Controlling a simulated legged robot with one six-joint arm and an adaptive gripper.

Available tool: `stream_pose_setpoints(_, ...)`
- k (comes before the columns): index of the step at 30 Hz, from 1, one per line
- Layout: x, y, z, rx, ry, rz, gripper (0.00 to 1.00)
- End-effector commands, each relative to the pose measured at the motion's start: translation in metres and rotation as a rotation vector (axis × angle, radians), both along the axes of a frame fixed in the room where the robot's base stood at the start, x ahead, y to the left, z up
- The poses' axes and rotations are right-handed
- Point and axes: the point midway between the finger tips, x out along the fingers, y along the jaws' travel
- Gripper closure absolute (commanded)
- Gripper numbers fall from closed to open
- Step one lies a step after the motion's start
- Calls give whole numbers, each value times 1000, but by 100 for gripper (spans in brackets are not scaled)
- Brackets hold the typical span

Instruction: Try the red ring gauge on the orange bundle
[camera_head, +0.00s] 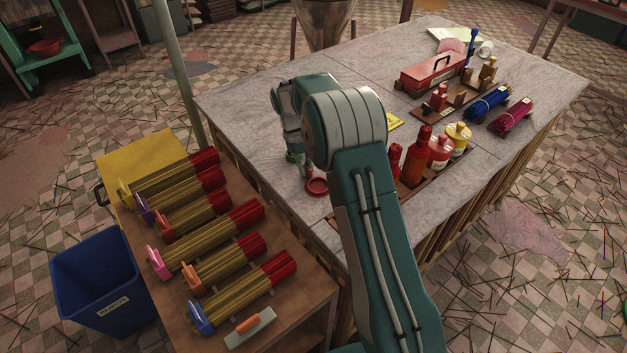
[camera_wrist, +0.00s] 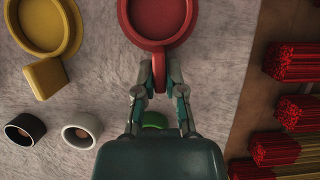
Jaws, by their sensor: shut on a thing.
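The red ring gauge (camera_wrist: 159,18) is a round red piece with a raised rim and a short handle. My gripper (camera_wrist: 159,78) is shut on its handle in the wrist view. In the head view the red ring gauge (camera_head: 317,186) shows below my gripper (camera_head: 306,172) at the table's left edge; I cannot tell whether it touches the top. The orange bundle (camera_head: 229,262) is a stick bundle with red ends and an orange tag, lying on the low brown bench, second from the front. Its red end points toward the table.
A blue bin (camera_head: 98,282) stands left. In the wrist view, a yellow ring (camera_wrist: 45,55) and black (camera_wrist: 25,129) and white (camera_wrist: 82,130) rings lie on the grey table.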

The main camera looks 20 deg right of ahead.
Motion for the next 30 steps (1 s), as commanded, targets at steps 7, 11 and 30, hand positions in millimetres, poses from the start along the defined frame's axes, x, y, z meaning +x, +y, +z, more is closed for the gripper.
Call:
stream_pose_setpoints(7,0,0,-1,0,1,0,100)
stream_pose_setpoints(11,0,0,-1,0,1,0,100)
stream_pose_setpoints(30,0,0,28,0,-1,0,100)
